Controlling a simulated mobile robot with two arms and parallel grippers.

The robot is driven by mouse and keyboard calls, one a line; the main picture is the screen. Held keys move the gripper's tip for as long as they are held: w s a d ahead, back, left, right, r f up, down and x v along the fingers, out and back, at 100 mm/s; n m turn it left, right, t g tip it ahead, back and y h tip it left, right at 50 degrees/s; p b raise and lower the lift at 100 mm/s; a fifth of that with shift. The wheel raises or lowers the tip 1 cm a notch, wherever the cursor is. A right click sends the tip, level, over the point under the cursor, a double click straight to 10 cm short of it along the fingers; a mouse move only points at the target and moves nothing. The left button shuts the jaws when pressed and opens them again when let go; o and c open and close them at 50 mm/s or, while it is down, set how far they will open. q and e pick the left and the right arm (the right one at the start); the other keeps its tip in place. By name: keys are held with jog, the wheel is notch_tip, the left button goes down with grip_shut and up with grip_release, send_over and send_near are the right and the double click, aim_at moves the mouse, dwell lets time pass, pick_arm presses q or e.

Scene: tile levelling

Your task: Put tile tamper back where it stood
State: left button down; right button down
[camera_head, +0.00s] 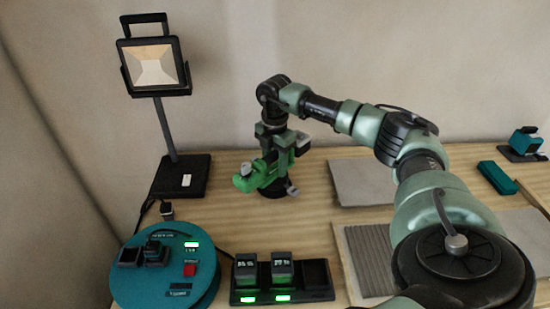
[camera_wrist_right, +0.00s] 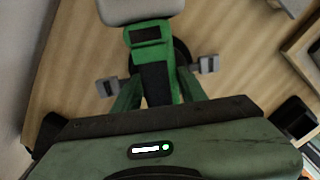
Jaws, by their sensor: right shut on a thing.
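The tile tamper (camera_head: 268,178) is a green tool with dark parts, in the head view just left of the middle, low over or on the wooden table; I cannot tell if it touches. My right gripper (camera_head: 274,158) comes down over it and is shut on it. In the right wrist view the tamper (camera_wrist_right: 153,62) shows a green body, a dark panel and a grey end at the top, between the fingers of my right gripper (camera_wrist_right: 157,76). A dark round part shows behind it. My left gripper is not in view.
A work lamp (camera_head: 172,118) stands at the back left. In front are a round teal unit (camera_head: 190,285) and a battery charger (camera_head: 318,293) with two batteries. Grey tiles (camera_head: 361,182) lie right of the tamper; a teal block (camera_head: 497,177) lies farther right. Bare table surrounds the tamper.

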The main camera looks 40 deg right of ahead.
aim_at(275, 152)
dwell(0.3)
jog(key=c, duration=0.7)
grip_release()
jog(key=shift+f, duration=0.1)
notch_tip(275, 152, up, 8)
jog(key=shift+r, duration=0.1)
